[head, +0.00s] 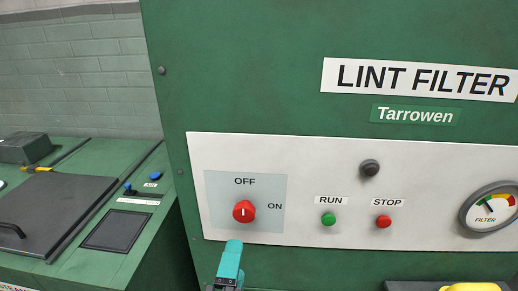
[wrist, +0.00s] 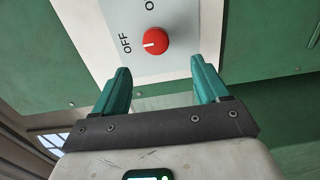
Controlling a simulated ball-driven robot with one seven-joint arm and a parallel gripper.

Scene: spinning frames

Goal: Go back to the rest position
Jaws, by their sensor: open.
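My gripper (wrist: 160,66) is open, with its two teal fingers apart and nothing between them. In the wrist view the red knob (wrist: 155,41) lies just beyond the fingertips, apart from them. In the head view part of my gripper (head: 229,265) shows at the bottom edge, below the red knob (head: 244,211). The knob's white mark points at OFF in both views. The rest of my arm is hidden.
The knob sits on a white panel (head: 300,180) of a green lint filter cabinet (head: 250,60). A green RUN button (head: 328,219), a red STOP button (head: 384,221) and a gauge (head: 490,208) are to its right. A green machine (head: 150,225) stands left.

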